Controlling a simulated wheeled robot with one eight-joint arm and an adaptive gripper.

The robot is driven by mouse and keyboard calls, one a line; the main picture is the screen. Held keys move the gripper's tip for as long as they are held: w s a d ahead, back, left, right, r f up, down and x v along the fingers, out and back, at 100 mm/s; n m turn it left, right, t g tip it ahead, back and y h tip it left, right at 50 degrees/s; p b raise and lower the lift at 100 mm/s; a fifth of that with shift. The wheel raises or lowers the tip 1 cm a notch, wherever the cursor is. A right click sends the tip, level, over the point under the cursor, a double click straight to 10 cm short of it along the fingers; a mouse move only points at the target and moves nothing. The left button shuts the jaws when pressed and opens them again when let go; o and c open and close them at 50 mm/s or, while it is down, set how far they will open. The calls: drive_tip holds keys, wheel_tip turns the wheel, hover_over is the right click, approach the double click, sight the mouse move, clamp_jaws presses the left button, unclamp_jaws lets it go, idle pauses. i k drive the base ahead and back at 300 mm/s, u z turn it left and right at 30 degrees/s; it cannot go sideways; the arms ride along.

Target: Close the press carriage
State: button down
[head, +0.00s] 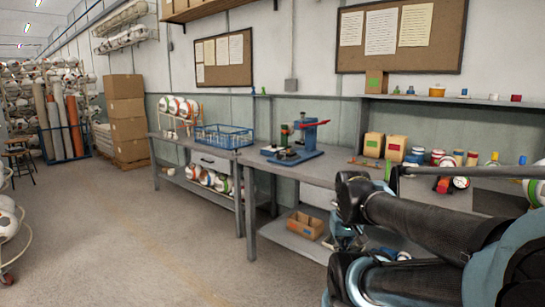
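The press (292,143) stands on the workbench in the middle of the head view. It has a blue base, a blue upright, a red arm or lever at the top and a small green part at its left. Its carriage is too small to make out, so I cannot tell how far open or shut it is. My arm is folded in the lower right, well in front of the press and apart from it. I cannot make out gripper fingers anywhere in the view.
The long workbench (262,219) carries a blue crate (222,135), balls, two tan boxes and several jars. A cardboard box (305,224) sits on its lower shelf. Stacked cartons (126,115) stand at the back left. The floor (130,240) left of the bench is clear.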

sight(282, 156)
drive_tip(key=i, duration=0.9)
